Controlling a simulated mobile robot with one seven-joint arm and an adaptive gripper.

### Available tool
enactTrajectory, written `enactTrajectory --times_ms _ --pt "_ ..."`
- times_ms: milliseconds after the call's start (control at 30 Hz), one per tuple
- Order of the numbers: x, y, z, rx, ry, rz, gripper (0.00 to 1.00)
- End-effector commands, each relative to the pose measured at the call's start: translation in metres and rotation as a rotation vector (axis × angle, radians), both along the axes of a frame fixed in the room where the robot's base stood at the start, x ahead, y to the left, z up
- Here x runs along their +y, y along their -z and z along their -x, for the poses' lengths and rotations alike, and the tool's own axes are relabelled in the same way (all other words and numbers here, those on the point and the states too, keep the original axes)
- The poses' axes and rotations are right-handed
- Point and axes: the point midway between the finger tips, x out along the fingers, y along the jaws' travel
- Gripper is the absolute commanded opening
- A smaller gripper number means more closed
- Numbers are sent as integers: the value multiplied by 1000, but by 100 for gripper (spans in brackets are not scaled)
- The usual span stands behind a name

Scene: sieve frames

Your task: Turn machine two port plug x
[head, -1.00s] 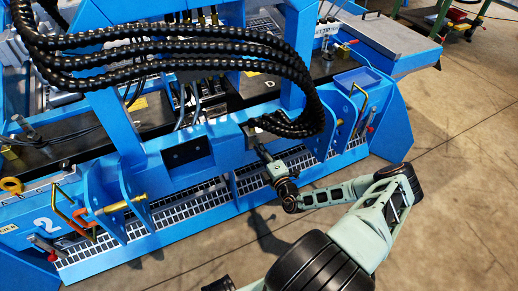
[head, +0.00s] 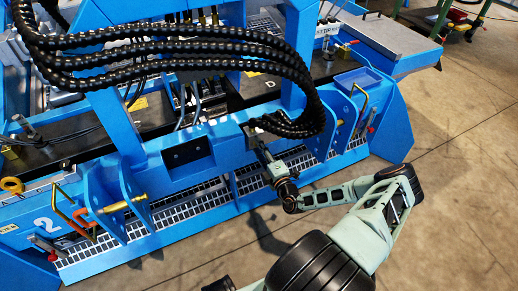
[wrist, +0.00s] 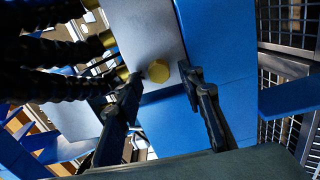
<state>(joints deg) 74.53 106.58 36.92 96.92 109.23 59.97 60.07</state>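The blue machine marked 2 (head: 185,190) fills most of the head view. In the wrist view, a round brass plug (wrist: 157,71) sits on the pale grey face of a block (wrist: 150,28), just left of a blue panel. My gripper (wrist: 161,75) is open, with one dark fingertip on each side of the plug. Gaps show between the plug and both fingertips; I cannot tell how deep the fingers reach. In the head view my gripper (head: 256,142) is at the block below the hose ends, and the plug is hidden there.
Thick black ribbed hoses (head: 180,50) arch over the machine and end beside my gripper. In the wrist view, hoses with brass fittings (wrist: 108,40) lie close to the left finger. A blue upright bracket (head: 322,128) stands to the right. Open concrete floor (head: 455,190) lies at the right.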

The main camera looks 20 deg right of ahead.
Motion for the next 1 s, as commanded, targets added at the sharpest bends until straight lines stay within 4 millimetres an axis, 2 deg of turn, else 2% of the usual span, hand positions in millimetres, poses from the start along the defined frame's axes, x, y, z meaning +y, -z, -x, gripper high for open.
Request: enactTrajectory --times_ms 133,267,433,500,600,800,1000 --pt "-1 -4 0 -1 1 1 36" --pt "-1 -21 0 -2 0 1 36" --pt "-1 -58 0 -10 1 3 38" --pt "0 -73 -1 -14 -1 3 36" --pt "0 -87 -1 -11 -1 4 36" --pt "0 -101 -1 -5 0 2 36" --pt "0 -101 0 -2 0 0 36"
